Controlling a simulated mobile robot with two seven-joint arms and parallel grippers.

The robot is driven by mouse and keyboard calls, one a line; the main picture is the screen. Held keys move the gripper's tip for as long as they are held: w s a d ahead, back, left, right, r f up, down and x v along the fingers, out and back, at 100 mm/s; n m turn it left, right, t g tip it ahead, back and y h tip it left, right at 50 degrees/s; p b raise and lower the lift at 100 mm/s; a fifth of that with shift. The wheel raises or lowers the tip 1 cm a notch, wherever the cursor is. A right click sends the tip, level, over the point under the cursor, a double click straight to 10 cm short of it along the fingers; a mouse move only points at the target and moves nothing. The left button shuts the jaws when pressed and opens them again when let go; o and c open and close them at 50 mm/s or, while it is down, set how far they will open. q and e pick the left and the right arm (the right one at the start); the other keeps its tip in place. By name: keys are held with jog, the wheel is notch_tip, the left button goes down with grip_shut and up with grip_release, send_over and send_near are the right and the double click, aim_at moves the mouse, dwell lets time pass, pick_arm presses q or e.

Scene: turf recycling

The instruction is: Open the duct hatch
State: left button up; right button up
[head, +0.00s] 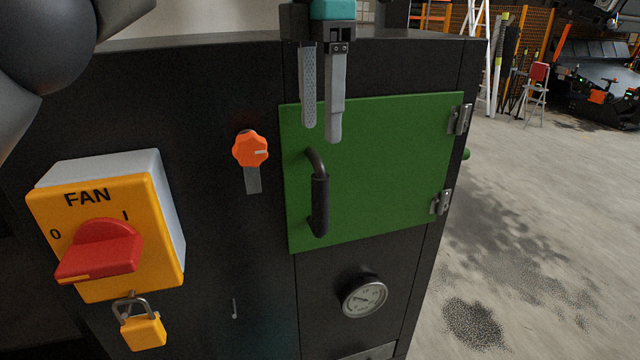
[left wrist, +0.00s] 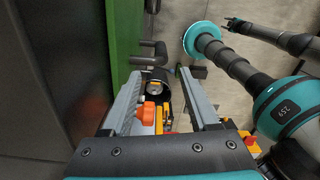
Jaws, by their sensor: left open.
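The green duct hatch (head: 390,150) is shut in the dark cabinet front, hinged on its right edge. Its black bar handle (head: 320,200) stands upright near the hatch's left edge. My left gripper (head: 321,131) is open, with its fingers pointing down in front of the hatch's upper left part, above the handle in the picture. Nothing shows between the fingers. In the left wrist view, the hatch (left wrist: 124,35) is at the left, with the handle (left wrist: 152,50) beyond the open left gripper (left wrist: 157,75).
Left of the hatch is an orange knob (head: 250,149) with a grey strip below. A yellow fan switch box (head: 150,230) with red handle and yellow padlock (head: 143,332) juts out further left. A round gauge (head: 364,296) is below the hatch. Open floor (head: 520,230) lies right.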

aim_at(320, 213)
pick_arm(q)
jog(key=shift+w+r, duration=0.1)
jog(key=f, duration=0.4)
jog(key=shift+s, duration=0.35)
notch_tip(320, 213, down, 10)
jog(key=shift+w+f, duration=0.1)
jog(key=shift+f, duration=0.4)
pick_arm(e)
jog(key=shift+s+r, duration=0.15)
jog(key=shift+s, duration=0.95)
pick_arm(q)
jog(key=shift+c, duration=0.2)
pick_arm(e)
jog(key=shift+s, duration=0.1)
pick_arm(q)
jog(key=c, duration=0.3)
grip_shut()
pick_arm(e)
jog(key=shift+s, duration=0.15)
